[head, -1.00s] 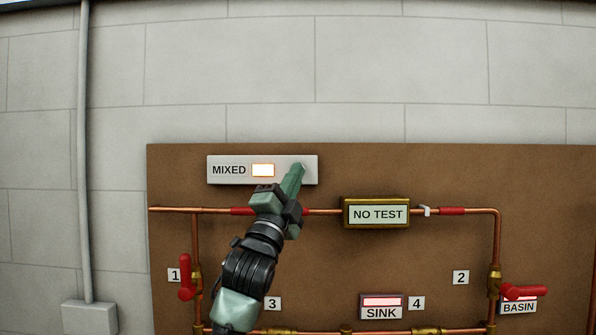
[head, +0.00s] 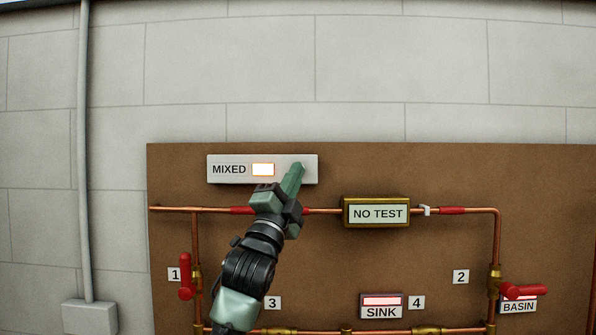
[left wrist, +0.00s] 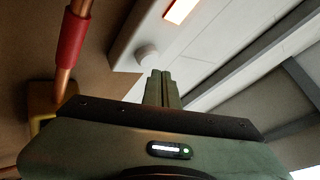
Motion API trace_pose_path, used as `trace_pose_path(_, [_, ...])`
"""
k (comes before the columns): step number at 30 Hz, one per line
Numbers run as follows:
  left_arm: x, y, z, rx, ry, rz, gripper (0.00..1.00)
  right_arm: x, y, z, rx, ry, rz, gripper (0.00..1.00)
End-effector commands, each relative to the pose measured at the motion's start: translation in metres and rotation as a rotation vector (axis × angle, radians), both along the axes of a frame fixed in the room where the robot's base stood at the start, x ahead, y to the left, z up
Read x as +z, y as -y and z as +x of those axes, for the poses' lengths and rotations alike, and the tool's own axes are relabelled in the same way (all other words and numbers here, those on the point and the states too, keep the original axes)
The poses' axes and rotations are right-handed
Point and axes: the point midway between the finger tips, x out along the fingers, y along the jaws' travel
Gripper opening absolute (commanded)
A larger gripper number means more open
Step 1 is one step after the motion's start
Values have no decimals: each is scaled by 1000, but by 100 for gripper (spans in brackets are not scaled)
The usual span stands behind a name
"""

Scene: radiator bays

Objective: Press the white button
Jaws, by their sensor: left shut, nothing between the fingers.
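The white button (left wrist: 148,55) is a round knob on the white panel (left wrist: 128,48) in the left wrist view. In the head view my fingers cover the place where it sits, at the right part of the panel marked MIXED (head: 229,169). My left gripper (head: 298,167) is shut and empty, its fingertips pointing up at that panel. In the left wrist view the closed fingertips (left wrist: 160,74) are just beside the button. I cannot tell whether they touch it. My right gripper is in neither view.
A lit lamp (head: 263,170) glows on the panel. Below run copper pipes (head: 320,212), a NO TEST display (head: 377,213) and red valve levers, one at the left (head: 186,277) and one at the right (head: 525,291). The wall above the brown board is bare.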

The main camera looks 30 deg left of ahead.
Motion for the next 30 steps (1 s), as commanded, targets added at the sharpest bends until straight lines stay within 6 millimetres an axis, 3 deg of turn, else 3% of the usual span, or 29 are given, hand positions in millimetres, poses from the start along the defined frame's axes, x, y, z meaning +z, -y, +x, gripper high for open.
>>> trace_pose_path(30, [1, -4, 7, 1, 0, 1, 0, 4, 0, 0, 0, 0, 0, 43])
